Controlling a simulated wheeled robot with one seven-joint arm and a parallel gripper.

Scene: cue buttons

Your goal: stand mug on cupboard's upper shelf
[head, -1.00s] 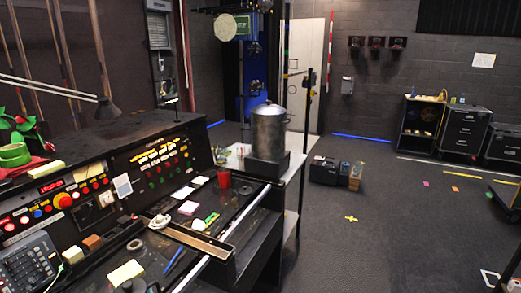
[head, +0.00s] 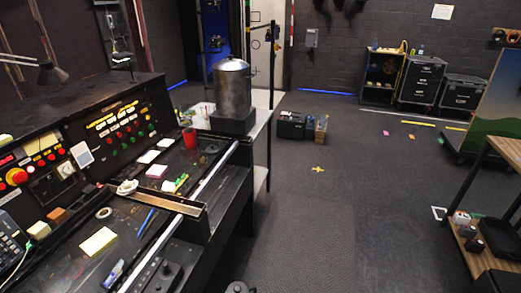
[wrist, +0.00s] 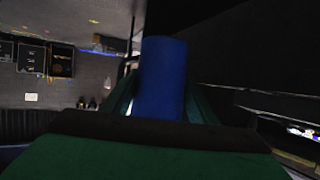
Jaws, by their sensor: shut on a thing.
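A blue mug (wrist: 162,70) fills the middle of the wrist view. My gripper (wrist: 161,103) is shut on it, with a dark green finger along each side. In the head view neither my gripper nor the blue mug shows. I cannot pick out the cupboard with certainty. A wooden shelf unit (head: 485,262) with more than one level stands at the right edge, partly cut off, with small items on its lower level.
Black cases (head: 291,126) stand on the floor. A painted panel (head: 498,105) stands at right. The middle floor is clear.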

